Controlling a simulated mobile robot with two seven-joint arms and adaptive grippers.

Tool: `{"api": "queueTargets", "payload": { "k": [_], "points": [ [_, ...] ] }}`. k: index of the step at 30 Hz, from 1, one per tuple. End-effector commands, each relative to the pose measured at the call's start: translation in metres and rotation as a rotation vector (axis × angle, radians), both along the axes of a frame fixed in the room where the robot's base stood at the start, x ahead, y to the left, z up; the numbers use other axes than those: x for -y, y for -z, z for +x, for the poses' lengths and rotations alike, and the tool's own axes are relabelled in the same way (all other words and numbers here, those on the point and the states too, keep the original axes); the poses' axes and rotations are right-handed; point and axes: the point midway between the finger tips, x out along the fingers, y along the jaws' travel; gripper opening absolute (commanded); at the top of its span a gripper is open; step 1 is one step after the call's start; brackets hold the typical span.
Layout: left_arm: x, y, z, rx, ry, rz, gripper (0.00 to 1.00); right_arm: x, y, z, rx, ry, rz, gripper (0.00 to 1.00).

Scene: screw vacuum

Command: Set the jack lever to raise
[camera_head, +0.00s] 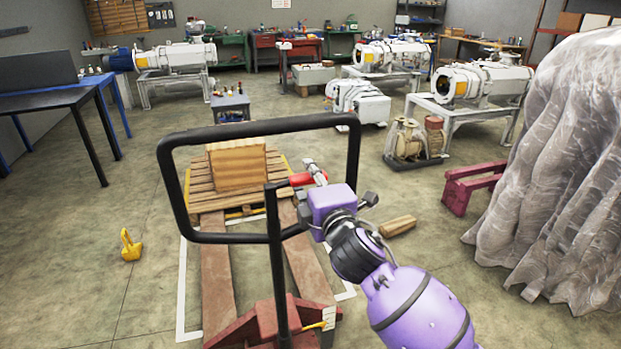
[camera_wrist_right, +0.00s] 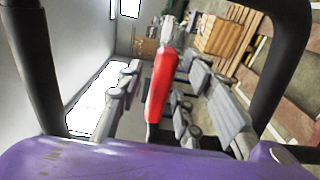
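The pallet jack stands in front of me, with a black loop handle (camera_head: 165,185) and a red base (camera_head: 265,320). Its red lever (camera_head: 301,179) sits inside the loop, near the top of the handle's post. My right gripper (camera_head: 316,172), on the purple arm, is inside the loop at the lever. In the right wrist view, the red lever (camera_wrist_right: 162,85) stands between the spread grey fingers, with a gap visible on each side. The gripper is open around the lever and partly hides it in the head view. My left gripper is not in view.
A wooden pallet (camera_head: 205,192) with a wooden crate (camera_head: 237,165) lies beyond the handle, by the forks. A wood block (camera_head: 398,226), a dark red stand (camera_head: 468,188) and a plastic-draped object (camera_head: 560,170) are at right. A yellow object (camera_head: 130,245) lies on open floor at left.

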Motion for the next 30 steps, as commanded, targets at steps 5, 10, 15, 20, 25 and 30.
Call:
{"api": "queueTargets", "payload": {
  "k": [5,10,15,20,25,30],
  "points": [
    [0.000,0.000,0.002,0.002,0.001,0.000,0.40,-0.001,0.000,0.001,0.000,0.000,0.001,0.34],
    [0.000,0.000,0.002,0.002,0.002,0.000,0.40,0.000,0.000,0.001,0.000,0.000,0.001,0.23],
    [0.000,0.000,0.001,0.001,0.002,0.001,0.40,0.000,0.000,0.001,0.000,0.000,0.001,0.00],
    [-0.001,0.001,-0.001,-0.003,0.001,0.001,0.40,0.000,0.000,0.001,0.000,0.000,0.001,0.00],
    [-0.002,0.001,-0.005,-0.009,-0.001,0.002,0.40,0.000,0.001,0.001,-0.005,0.000,0.013,0.00],
    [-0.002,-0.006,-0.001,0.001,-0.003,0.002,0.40,0.000,0.016,0.001,-0.059,0.002,0.176,0.00]
  ]
}}
